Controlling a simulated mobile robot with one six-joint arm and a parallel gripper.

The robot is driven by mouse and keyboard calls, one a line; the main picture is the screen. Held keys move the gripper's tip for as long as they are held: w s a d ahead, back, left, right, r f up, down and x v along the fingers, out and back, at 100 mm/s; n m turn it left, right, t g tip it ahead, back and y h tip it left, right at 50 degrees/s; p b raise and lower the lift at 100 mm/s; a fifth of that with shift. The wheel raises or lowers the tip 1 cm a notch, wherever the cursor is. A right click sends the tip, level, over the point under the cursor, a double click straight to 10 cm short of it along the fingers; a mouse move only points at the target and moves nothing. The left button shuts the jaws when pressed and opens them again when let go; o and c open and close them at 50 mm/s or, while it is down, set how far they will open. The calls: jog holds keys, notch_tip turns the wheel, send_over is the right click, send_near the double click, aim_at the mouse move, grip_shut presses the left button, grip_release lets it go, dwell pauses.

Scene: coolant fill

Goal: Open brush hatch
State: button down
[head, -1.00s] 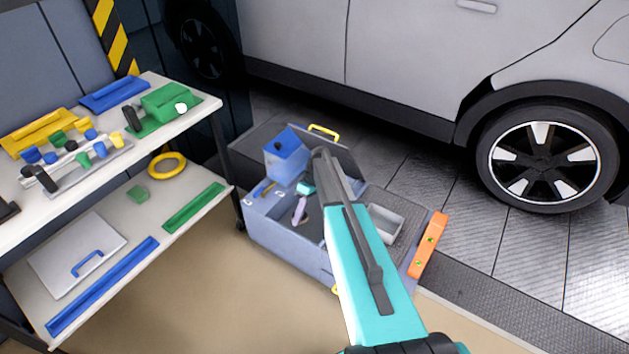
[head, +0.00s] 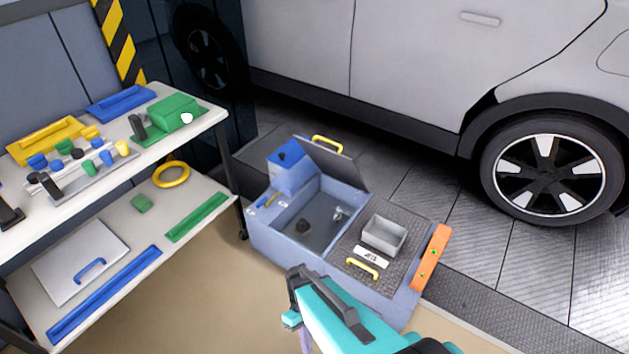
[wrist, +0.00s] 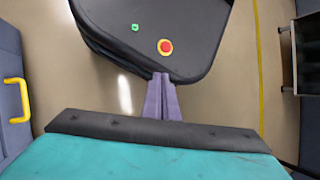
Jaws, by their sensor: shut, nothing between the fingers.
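A blue-grey chest stands on the floor beside the car, its rim showing at the front (head: 285,248). Its left compartment is open, and a dark lid (head: 338,165) with a yellow handle (head: 327,143) stands raised at the back. The right side is covered by a flat dark hatch (head: 352,247) with a yellow handle (head: 361,268) and a small white label (head: 371,257); the label is too small to read. My gripper (head: 306,342) is in front of the chest, apart from it, partly cut off. In the wrist view its purple fingers (wrist: 161,98) are together and empty.
A grey tray (head: 384,236) sits on the flat hatch. A blue box (head: 289,168) is at the chest's back left corner, and an orange bar (head: 431,257) lies along its right edge. A shelf (head: 205,122) stands left, the car (head: 400,60) behind. Floor in front is clear.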

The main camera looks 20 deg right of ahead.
jog(key=s+m, duration=0.1)
jog(key=s+d+m+h, duration=0.1)
jog(key=s+m, duration=0.1)
jog(key=s+d+r+m+t, duration=0.1)
jog(key=shift+s+m+h, duration=0.25)
jog(key=shift+m+h, duration=0.05)
dwell(0.5)
